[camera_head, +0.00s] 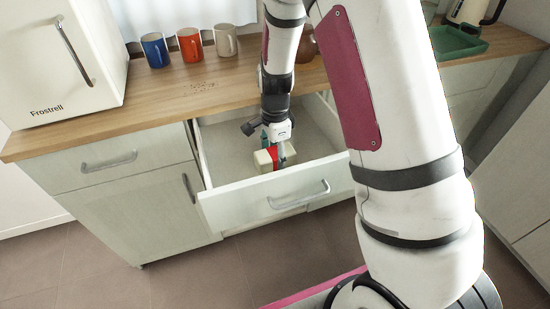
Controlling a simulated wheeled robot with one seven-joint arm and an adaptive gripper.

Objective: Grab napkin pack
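The napkin pack (264,162) looks like a small cream block with a red band. It lies inside the open drawer (237,207), near the drawer's front panel. My gripper (272,155) points down into the drawer, right at the pack, with its fingers at the red band. The fingers are small and partly hidden by the wrist, so I cannot tell whether they are closed on the pack or only beside it.
Blue (155,50), orange (190,45) and beige (225,40) mugs stand on the wooden counter (150,98). A white fridge (50,90) is at the left. A green tray (458,43) and a kettle (470,12) are at the far right. My arm hides part of the counter.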

